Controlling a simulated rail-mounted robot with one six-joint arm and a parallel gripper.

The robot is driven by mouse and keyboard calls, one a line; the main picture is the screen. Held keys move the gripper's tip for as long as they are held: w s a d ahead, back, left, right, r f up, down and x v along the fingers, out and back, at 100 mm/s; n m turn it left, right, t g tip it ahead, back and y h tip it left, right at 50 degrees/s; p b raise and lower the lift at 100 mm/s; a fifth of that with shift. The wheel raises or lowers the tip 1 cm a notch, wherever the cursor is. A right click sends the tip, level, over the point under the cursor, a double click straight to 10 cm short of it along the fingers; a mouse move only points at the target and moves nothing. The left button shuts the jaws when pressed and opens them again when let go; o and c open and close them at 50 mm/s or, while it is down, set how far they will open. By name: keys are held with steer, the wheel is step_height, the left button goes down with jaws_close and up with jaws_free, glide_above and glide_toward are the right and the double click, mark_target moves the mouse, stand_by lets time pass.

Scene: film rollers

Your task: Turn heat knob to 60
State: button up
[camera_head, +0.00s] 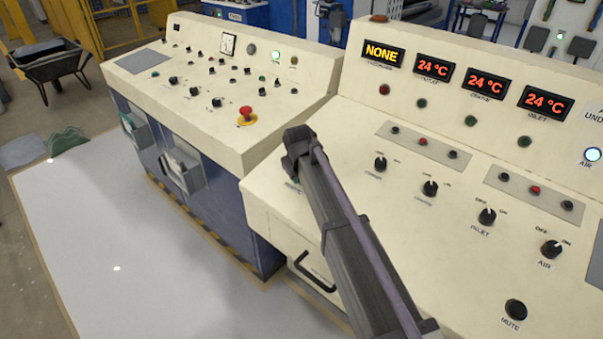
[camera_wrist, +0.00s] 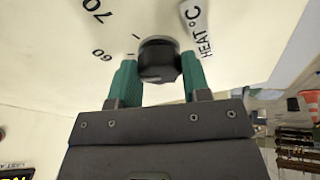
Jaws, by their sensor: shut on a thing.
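The black heat knob (camera_wrist: 158,56) shows in the wrist view on a cream panel, beside the printed label "HEAT °C" and the scale numbers 60 and 70. My gripper (camera_wrist: 158,76) has green fingers on both sides of the knob and is shut on it. The knob's pointer cannot be made out, so its setting is unclear. In the head view my arm crosses the console and hides the heat knob and the fingers.
The sloped cream console (camera_head: 330,215) carries several other knobs, including the inlet knob (camera_head: 487,217) and air knob (camera_head: 551,249). A red emergency button (camera_head: 246,114) stands on the left console. Red displays read 24 °C, and a yellow one (camera_head: 384,54) reads NONE.

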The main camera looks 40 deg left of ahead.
steer(key=shift+m, duration=0.6)
steer(key=o, duration=0.9)
steer(key=p+v, duration=1)
steer(key=shift+s+r, duration=0.25)
steer(key=shift+r, duration=0.1)
